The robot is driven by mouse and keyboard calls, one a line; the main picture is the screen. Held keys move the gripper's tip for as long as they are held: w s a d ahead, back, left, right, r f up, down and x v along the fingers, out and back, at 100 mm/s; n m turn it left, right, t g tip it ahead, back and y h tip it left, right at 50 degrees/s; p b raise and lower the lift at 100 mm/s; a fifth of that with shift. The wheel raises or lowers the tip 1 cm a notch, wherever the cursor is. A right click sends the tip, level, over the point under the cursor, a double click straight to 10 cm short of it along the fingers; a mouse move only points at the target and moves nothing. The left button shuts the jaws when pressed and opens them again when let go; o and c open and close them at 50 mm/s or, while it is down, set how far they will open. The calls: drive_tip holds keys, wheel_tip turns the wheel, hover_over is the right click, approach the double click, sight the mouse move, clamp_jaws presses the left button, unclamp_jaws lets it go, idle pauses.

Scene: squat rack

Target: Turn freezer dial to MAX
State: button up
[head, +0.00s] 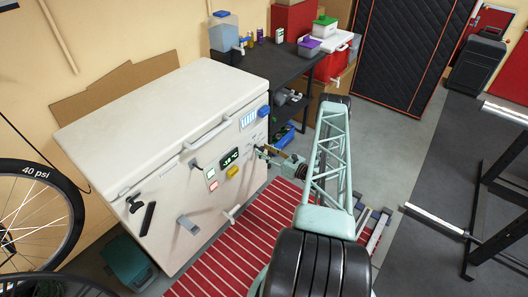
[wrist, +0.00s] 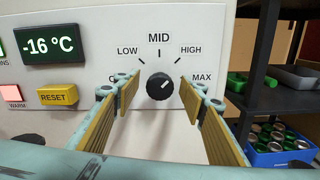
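The white chest freezer (head: 130,115) stands against the wall in the head view. Its black round dial (wrist: 160,86) is on the front panel in the wrist view. The dial's white mark points up and to the right, toward the side of the HIGH and MAX labels. LOW and MID are also readable, and the leftmost label is mostly hidden by a finger. My gripper (wrist: 161,92) is open, with one yellow-padded finger on each side of the dial and a gap on both sides. In the head view my gripper (head: 279,160) is at the freezer's right front.
Left of the dial are a display (wrist: 50,46) reading -16 °C and a yellow RESET button (wrist: 58,94). A black shelf (head: 262,62) with a blue crate (wrist: 278,150) stands at the right. A red striped mat (head: 235,250) lies in front.

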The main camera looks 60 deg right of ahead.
drive_tip(key=c, duration=0.8)
drive_tip(key=shift+f+m+b, duration=0.1)
drive_tip(key=shift+m+b, duration=0.4)
drive_tip(key=shift+b, duration=0.1)
drive_tip(key=m+b, duration=0.3)
drive_tip(key=m, duration=0.1)
drive_tip(key=shift+d, duration=0.1)
drive_tip(key=shift+m+b, duration=0.9)
drive_tip(key=shift+m, duration=1)
drive_tip(key=o, duration=0.9)
